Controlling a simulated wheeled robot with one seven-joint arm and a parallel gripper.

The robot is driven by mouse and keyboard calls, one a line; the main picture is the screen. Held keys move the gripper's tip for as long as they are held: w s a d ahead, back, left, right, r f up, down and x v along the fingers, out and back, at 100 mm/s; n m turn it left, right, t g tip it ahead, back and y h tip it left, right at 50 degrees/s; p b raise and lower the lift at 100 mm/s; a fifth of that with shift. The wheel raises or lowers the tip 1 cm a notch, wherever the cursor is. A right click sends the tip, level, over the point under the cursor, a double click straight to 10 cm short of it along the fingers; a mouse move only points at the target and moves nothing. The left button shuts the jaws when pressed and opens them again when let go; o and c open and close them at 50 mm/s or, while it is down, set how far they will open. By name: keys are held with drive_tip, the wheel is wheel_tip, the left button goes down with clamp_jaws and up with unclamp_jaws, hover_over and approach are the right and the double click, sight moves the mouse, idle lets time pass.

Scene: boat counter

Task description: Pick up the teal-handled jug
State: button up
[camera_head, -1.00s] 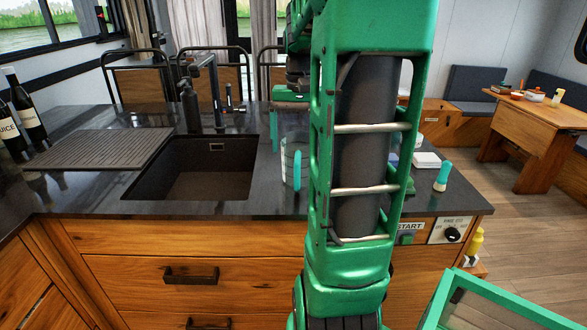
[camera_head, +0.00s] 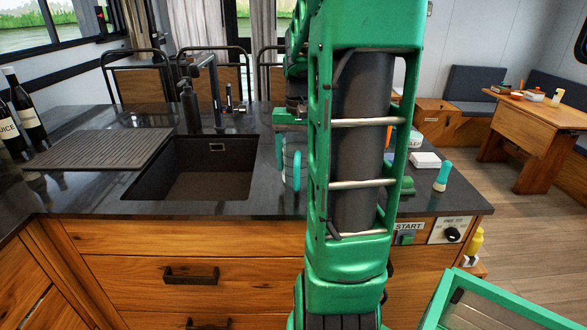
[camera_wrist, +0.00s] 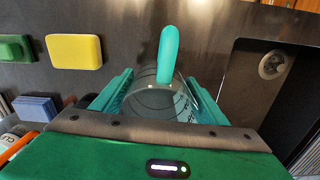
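The jug is clear with a teal handle (camera_wrist: 168,55); its clear body (camera_wrist: 160,100) shows between my fingers in the wrist view. In the head view the teal handle (camera_head: 297,170) shows on the counter just right of the sink, with the jug largely hidden behind my arm. My gripper (camera_wrist: 162,88) is open, with one teal-green finger on each side of the jug body. I cannot tell whether either finger touches it. In the head view my gripper (camera_head: 290,140) is at the jug, partly hidden by my arm.
The dark sink (camera_head: 205,172) lies left of the jug, with a black tap (camera_head: 213,95) behind it. A yellow sponge (camera_wrist: 74,51), a green block (camera_wrist: 14,48) and a blue block (camera_wrist: 38,108) lie nearby. A teal-capped bottle (camera_head: 442,176) stands near the counter's right edge.

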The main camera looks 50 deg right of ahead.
sight(298, 148)
drive_tip(key=shift+r, duration=0.1)
drive_tip(key=shift+r, duration=0.55)
wheel_tip(298, 148, up, 3)
drive_tip(key=shift+f, duration=0.15)
drive_tip(key=s+a+r, duration=0.5)
drive_tip(key=s+r, duration=0.2)
drive_tip(key=s, duration=0.3)
drive_tip(key=shift+a, duration=0.4)
drive_tip(key=shift+s+a, duration=0.1)
drive_tip(key=shift+a, duration=0.05)
